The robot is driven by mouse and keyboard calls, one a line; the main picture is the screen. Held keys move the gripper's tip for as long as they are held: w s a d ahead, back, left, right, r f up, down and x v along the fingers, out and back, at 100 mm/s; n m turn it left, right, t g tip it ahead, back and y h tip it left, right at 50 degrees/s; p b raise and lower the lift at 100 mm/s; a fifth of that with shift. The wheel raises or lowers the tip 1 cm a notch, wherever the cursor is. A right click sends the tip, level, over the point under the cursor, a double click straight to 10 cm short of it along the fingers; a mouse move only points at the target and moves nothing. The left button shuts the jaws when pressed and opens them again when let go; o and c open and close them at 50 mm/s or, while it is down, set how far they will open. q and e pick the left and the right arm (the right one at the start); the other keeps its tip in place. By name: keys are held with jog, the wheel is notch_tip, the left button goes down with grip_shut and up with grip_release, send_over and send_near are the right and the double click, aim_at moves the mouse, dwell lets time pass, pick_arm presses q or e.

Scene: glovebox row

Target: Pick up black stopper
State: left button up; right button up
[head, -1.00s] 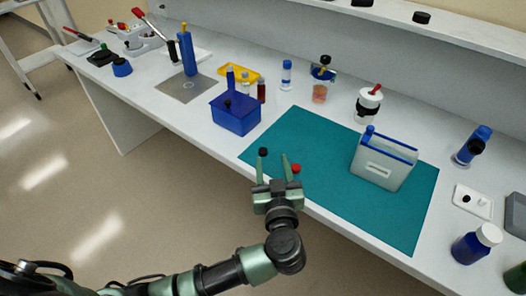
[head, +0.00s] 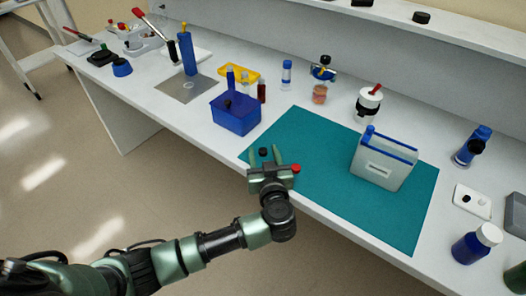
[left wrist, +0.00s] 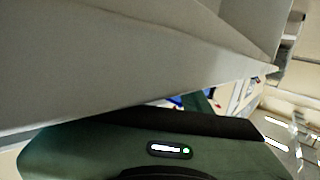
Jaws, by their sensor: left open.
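A small black stopper (head: 263,152) shows at the near left part of the teal mat (head: 330,208) in the head view. My left gripper (head: 264,150) is open, its two green fingers pointing away across the front edge of the table. The stopper appears between the fingertips in the picture; I see no contact, and I cannot tell their height difference. A red stopper (head: 296,168) lies just right of the gripper. The left wrist view shows mostly a pale surface and the gripper's green housing (left wrist: 150,150); the stopper does not show there. My right gripper is not in view.
A blue box (head: 235,120) stands behind and left of the gripper. A pale container with blue edges (head: 382,168) stands on the mat to the right. Bottles and a yellow tray (head: 240,73) stand farther back. The mat's middle is clear.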

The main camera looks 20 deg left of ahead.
pick_arm(q)
grip_shut()
jog(key=shift+r, duration=0.1)
